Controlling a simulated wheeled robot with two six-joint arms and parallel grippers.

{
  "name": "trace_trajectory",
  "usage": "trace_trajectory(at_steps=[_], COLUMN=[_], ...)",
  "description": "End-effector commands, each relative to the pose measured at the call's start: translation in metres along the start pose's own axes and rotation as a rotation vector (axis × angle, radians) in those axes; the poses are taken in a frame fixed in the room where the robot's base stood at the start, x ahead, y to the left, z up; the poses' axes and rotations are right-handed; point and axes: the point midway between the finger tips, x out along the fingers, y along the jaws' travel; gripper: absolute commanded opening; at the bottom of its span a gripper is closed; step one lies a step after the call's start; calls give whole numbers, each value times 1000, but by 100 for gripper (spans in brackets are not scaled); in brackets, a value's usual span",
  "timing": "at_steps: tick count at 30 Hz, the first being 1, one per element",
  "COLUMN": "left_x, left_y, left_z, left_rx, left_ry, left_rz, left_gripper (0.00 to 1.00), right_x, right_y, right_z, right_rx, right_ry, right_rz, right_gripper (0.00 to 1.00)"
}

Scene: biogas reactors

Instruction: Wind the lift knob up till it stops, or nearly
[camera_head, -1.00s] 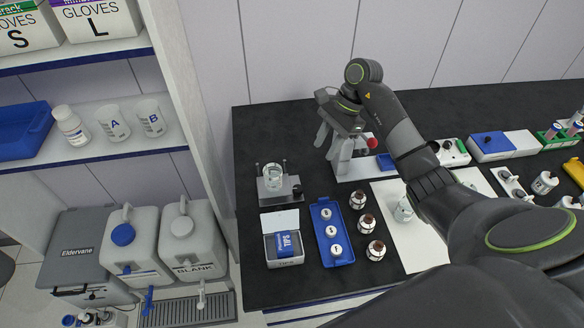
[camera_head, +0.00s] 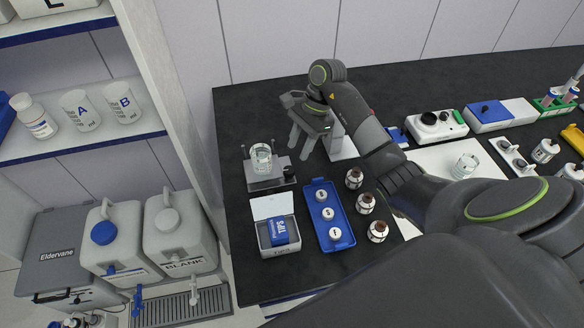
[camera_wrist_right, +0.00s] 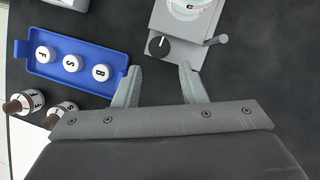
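The lift knob is a black round knob (camera_wrist_right: 158,46) with a white mark, on the side of a grey lift stand (camera_wrist_right: 197,48); it also shows in the head view (camera_head: 289,172). A clear beaker (camera_head: 261,158) stands on the lift's plate. My right gripper (camera_head: 299,150) is open and empty, to the right of the lift in the head view. In the right wrist view its fingers (camera_wrist_right: 161,70) point toward the knob, which lies just beyond the fingertips, apart from them. My left gripper is not in view.
A blue tray (camera_head: 342,234) with white-capped vials and several brown bottles (camera_head: 365,203) stand near the lift. An open tips box (camera_head: 270,207) lies in front of it. Behind my right arm are a white stirrer-like device (camera_head: 437,127) and another beaker (camera_head: 466,166). Bare black bench surrounds the lift.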

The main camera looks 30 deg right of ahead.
Motion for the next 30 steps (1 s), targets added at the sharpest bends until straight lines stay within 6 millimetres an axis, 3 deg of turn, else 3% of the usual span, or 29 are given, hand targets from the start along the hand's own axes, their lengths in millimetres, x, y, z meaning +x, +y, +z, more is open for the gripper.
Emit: trace_trajectory(at_steps=[3, 10, 23, 30], left_x=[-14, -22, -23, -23], left_y=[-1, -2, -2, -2], left_z=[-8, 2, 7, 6], left_rx=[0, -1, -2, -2], left_ry=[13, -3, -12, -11], left_rz=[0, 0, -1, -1], left_gripper=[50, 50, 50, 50], right_x=[21, 55, 66, 66], right_y=[1, 0, 0, 0], right_z=[3, 2, 1, 1], right_rx=[1, 0, -1, -1], right_ry=[-4, -1, 1, 1], right_rz=[4, 1, -1, -1], right_gripper=[38, 38, 38, 6])
